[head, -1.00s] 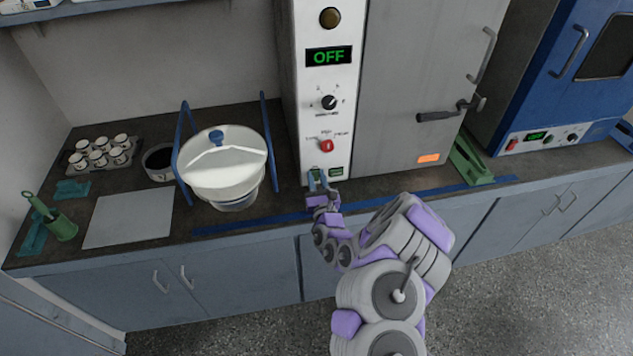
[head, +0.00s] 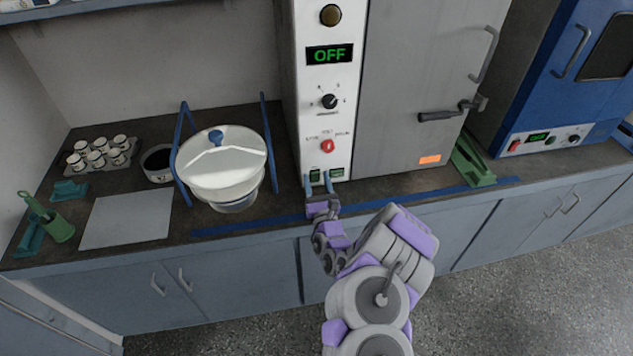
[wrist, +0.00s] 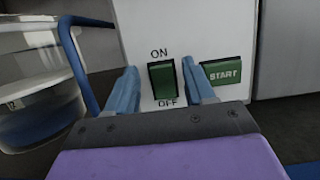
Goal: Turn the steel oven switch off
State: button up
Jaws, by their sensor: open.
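The steel oven (head: 425,75) stands on the counter with a white control panel on its left side. Its display (head: 330,55) reads OFF in green. The green rocker switch (wrist: 163,80) sits low on the panel, with ON printed above it and OFF below; it also shows in the head view (head: 314,175). My gripper (head: 320,182) is open and empty in front of the panel. In the wrist view its two blue fingers (wrist: 163,88) stand on either side of the switch. I cannot tell whether they touch the panel.
A green START button (wrist: 222,72) is just right of the switch, close to the right finger. A white sieve shaker (head: 222,165) with blue posts stands to the left. A blue oven (head: 555,85) is at the right. Blue tape (head: 260,224) runs along the counter front.

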jog(key=p+v, duration=0.1)
jog(key=v, duration=1.6)
jog(key=shift+s, duration=0.1)
